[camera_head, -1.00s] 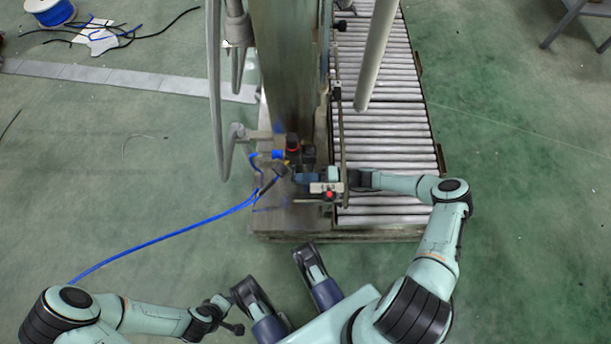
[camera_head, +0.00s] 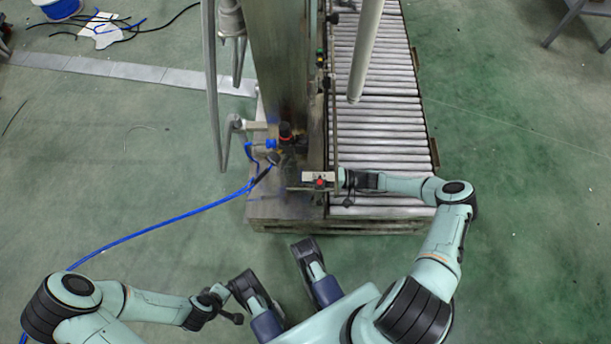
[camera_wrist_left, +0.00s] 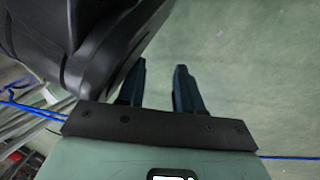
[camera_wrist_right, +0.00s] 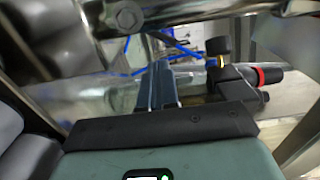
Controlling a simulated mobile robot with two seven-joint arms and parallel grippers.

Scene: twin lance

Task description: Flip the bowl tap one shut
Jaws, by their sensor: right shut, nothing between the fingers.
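The tap itself is not something I can make out. The air unit (camera_head: 286,131), with a black and red knob and blue fittings, stands at the machine column. In the right wrist view its knob with a red ring (camera_wrist_right: 257,77) is at the right, and a clear bowl-like part (camera_wrist_right: 117,92) is at the left, blurred. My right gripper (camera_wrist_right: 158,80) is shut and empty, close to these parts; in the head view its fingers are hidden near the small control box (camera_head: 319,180). My left gripper (camera_wrist_left: 158,75) is open and empty over the floor, far from the air unit.
A roller conveyor (camera_head: 378,130) lies right of the column (camera_head: 280,70). Shiny metal rails (camera_wrist_right: 190,16) cross just above my right fingers. A blue hose (camera_head: 160,233) runs across the floor to the air unit. The green floor at left is mostly clear.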

